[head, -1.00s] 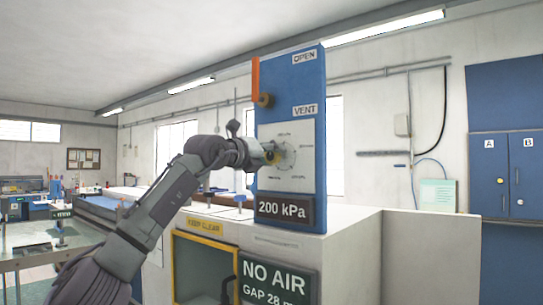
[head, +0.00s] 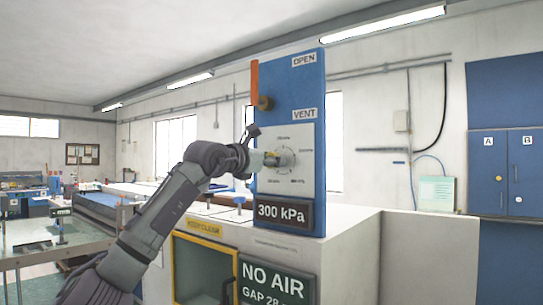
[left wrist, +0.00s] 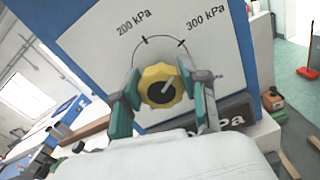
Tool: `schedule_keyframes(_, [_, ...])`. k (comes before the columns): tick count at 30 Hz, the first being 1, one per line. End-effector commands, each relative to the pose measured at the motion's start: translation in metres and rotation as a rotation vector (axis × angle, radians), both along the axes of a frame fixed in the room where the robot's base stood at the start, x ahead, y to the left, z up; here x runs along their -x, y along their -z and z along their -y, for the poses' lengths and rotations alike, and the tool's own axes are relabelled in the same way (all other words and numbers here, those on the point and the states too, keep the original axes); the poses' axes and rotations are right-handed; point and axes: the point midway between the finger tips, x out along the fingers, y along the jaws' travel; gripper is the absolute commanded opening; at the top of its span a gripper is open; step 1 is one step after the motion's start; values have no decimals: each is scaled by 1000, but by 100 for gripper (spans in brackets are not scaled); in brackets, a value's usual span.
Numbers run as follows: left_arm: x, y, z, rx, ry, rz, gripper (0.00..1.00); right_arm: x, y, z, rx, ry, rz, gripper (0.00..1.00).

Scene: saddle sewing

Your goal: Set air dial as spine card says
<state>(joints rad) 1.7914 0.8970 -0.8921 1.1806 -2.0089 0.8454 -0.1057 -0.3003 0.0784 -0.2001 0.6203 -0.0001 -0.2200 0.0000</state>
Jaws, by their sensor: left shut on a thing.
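The air dial is a yellow knob with a dark centre and a pale pointer line (left wrist: 160,88), on a white scale plate (head: 305,135) of the blue panel (head: 308,90). In the left wrist view its fingers stand on both sides of the knob; my left gripper (left wrist: 163,95) is shut on it. The pointer line aims toward the 300 kPa mark (left wrist: 205,22). The 200 kPa mark (left wrist: 131,25) is left of it. The display below the dial reads 300 kPa (head: 283,212). My right gripper is not in view. I cannot see a spine card clearly.
An orange lever (head: 255,82) stands upright by the OPEN label (head: 304,59), above the VENT label (head: 305,113). A NO AIR sign (head: 275,282) is on the cabinet below. Blue cupboards A and B (head: 505,173) hang at the right.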

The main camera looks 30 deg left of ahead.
Motion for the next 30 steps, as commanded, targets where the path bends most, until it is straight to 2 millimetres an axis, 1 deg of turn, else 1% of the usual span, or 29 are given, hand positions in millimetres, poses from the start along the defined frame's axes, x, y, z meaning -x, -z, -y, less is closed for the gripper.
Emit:
schedule_keyframes(1, [0,-1,0,-44,0,0,9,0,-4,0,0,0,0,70])
schedule_keyframes(30, [0,3,3,-961,2,71,9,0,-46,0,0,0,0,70])
